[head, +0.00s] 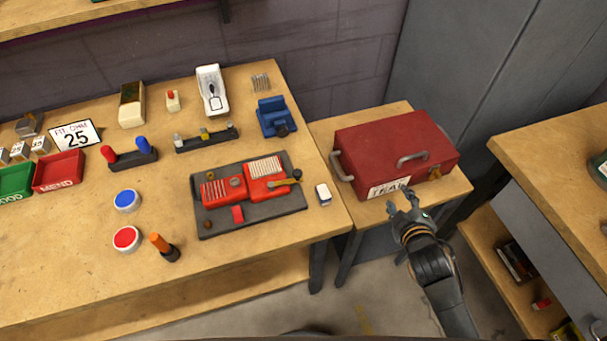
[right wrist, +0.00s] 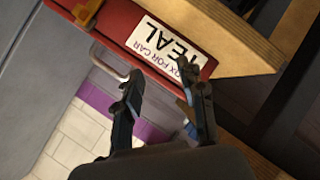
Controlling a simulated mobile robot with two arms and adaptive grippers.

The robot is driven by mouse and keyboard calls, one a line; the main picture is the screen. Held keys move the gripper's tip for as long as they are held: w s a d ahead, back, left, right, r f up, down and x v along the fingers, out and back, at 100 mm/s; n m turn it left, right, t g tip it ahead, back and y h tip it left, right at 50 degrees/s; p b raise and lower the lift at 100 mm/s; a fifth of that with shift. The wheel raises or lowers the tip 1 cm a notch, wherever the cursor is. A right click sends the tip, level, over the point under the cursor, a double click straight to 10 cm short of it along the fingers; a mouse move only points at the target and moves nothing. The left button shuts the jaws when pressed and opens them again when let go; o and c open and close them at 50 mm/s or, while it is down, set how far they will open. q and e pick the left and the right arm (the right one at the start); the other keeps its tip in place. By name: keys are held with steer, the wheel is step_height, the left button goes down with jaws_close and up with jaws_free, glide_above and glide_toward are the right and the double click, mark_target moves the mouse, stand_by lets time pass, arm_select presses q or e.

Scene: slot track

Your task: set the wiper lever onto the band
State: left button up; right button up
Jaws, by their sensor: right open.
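A red controller (head: 222,191) lies opened on a dark mat (head: 218,226) on the workbench. A pale ribbed block, which looks like the band (head: 264,167), sits in its right part. A small brass-coloured bar with a dark end, which looks like the wiper lever (head: 284,183), lies at the controller's right end. I cannot tell whether it touches the band. My right gripper (head: 402,202) is open and empty in front of the red toolbox, well right of the controller. Its two fingers (right wrist: 165,88) also show in the right wrist view. My left gripper is out of view.
The red toolbox (head: 385,150) with a white label stands on a lower side table (head: 458,184). A small white block (head: 323,194) lies right of the mat. A blue vise (head: 274,117) and a screwdriver rack (head: 207,140) stand behind.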

steer(key=w+a+r+n+t+y, duration=0.1)
steer(key=w+r+n, duration=0.1)
steer(key=r+n, duration=0.1)
steer(key=w+a+r+n+t+y, duration=0.1)
steer(key=w+r+n+t, duration=0.1)
steer(key=n, duration=0.1)
steer(key=w+a+r+n+t+y, duration=0.1)
steer(key=w+r+n+y, duration=0.1)
steer(key=r+n, duration=0.1)
steer(key=shift+w+r+t, duration=0.25)
steer(key=shift+r+t, duration=0.05)
steer(key=shift+t, duration=0.1)
steer(key=a+r+n+y, duration=0.4)
steer(key=n+y, duration=0.2)
steer(key=n, duration=0.3)
steer(key=n+g+y+b, duration=0.1)
steer(key=n+g+y, duration=0.7)
steer(key=n+g, duration=1.05)
glide_toward(297, 172)
steer(key=a+n+t+p, duration=0.1)
steer(key=a, duration=0.2)
steer(key=a+n+t+p, duration=0.1)
steer(key=a+n, duration=0.1)
steer(key=s+a+n+t+p, duration=0.1)
steer(key=a+t+p, duration=0.1)
steer(key=a, duration=0.1)
steer(key=shift+a+n, duration=0.35)
steer(key=shift+w+a+f, duration=0.15)
steer(key=shift+a+f, duration=0.05)
steer(key=shift+a, duration=0.45)
